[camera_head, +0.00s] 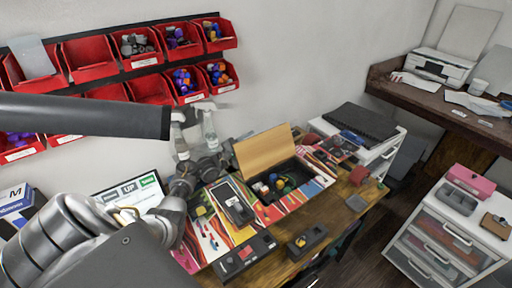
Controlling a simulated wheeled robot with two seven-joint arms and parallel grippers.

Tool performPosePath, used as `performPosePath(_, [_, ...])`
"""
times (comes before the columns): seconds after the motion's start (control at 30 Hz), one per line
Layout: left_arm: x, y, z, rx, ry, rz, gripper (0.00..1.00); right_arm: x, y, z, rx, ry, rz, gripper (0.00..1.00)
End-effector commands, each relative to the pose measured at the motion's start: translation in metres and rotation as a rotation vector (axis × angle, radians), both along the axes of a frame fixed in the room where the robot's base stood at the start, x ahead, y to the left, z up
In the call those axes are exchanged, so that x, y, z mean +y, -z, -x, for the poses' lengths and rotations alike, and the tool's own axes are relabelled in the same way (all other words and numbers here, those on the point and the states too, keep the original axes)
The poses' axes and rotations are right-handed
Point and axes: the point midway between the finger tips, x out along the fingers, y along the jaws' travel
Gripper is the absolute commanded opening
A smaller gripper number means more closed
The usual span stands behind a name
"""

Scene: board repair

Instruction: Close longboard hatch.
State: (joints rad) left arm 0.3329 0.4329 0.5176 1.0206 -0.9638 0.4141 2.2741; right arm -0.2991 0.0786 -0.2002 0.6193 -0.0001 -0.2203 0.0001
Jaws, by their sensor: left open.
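The longboard (205,237) lies on the table with a colourful striped top. Its hatch (264,151), a tan wooden panel, stands raised and tilted at the back edge of a black compartment (297,184). The compartment is open and shows small parts inside, including yellow and blue ones. My left gripper (226,158) is open, just left of the raised hatch. It is small and partly lost against my grey wrist, so I cannot tell whether it touches the hatch. My right gripper does not show.
A black device (232,204) lies on the board, left of the compartment. A dark box (307,241) is near the table's front edge. Spray bottles (209,132) stand behind my left wrist. Red bins (88,57) hang on the wall. A white drawer unit (440,244) stands right.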

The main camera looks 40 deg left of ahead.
Motion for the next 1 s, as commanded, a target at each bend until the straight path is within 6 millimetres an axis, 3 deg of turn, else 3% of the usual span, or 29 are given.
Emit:
performPosePath(0.03, [-0.002,0.004,-0.006,-0.002,0.000,0.000,0.48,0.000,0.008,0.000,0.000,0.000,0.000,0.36])
performPosePath(0.2, [-0.006,-0.001,-0.017,-0.001,0.000,-0.002,0.48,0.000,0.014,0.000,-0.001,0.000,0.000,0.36])
performPosePath(0.5, [-0.007,-0.003,-0.019,0.001,0.000,-0.001,0.48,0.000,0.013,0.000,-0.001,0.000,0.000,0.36])
performPosePath(0.87, [-0.007,-0.003,-0.019,0.001,0.000,-0.001,0.02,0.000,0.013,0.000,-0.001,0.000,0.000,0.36])
performPosePath(1.0, [-0.007,-0.003,-0.019,0.001,0.000,-0.001,0.00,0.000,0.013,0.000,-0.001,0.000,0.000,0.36])
